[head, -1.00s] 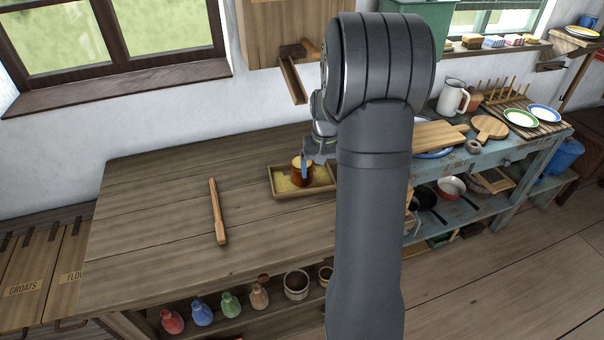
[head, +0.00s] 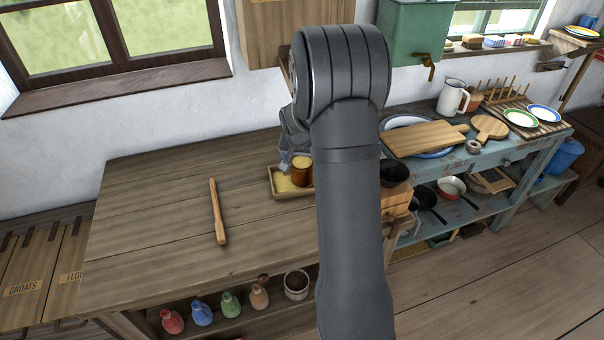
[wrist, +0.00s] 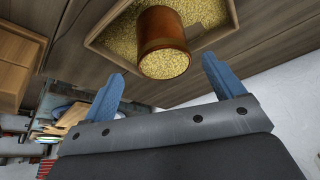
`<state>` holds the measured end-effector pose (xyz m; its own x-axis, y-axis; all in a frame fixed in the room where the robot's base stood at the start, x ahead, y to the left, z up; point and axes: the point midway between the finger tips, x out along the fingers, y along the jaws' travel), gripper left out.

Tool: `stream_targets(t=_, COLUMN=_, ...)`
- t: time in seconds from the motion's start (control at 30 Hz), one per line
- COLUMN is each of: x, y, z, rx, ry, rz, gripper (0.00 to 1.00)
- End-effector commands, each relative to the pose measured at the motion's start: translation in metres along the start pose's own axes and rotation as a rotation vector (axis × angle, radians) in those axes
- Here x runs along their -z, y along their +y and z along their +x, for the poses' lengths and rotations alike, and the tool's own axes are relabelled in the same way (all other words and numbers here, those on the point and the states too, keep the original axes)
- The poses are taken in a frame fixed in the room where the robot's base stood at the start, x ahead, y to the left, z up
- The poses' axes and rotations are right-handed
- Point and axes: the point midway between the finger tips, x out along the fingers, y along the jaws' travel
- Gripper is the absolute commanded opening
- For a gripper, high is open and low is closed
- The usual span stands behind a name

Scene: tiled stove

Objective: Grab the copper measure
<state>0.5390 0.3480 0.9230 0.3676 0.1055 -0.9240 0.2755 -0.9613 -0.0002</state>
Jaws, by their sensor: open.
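The copper measure (head: 302,173) is a brown-orange cup standing in a shallow wooden tray (head: 278,192) of yellow grain on the wooden table. In the wrist view the copper measure (wrist: 161,30) shows grain at its mouth and sits ahead of my gripper (wrist: 160,85). The blue fingers are spread wide with nothing between them, apart from the cup. In the head view my gripper (head: 288,163) is just left of and behind the cup, partly hidden by my arm.
A wooden stick (head: 217,212) lies on the table left of the tray, with bare boards around it. A dark bowl (head: 394,173) stands right of my arm. The blue side table (head: 480,160) holds boards, plates and a jug.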

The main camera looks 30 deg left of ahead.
Motion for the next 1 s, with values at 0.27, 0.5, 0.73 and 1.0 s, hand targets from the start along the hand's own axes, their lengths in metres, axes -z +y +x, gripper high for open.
stream_targets(t=0.27, x=0.0, y=0.0, z=0.028, rx=0.0, ry=0.001, rz=0.0, gripper=0.87)
stream_targets(t=0.5, x=-0.001, y=-0.003, z=0.053, rx=-0.001, ry=-0.003, rz=0.0, gripper=0.87)
stream_targets(t=0.73, x=0.0, y=-0.004, z=0.078, rx=0.0, ry=-0.001, rz=0.0, gripper=0.87)
stream_targets(t=1.0, x=0.001, y=-0.005, z=0.081, rx=0.001, ry=0.0, rz=0.0, gripper=0.87)
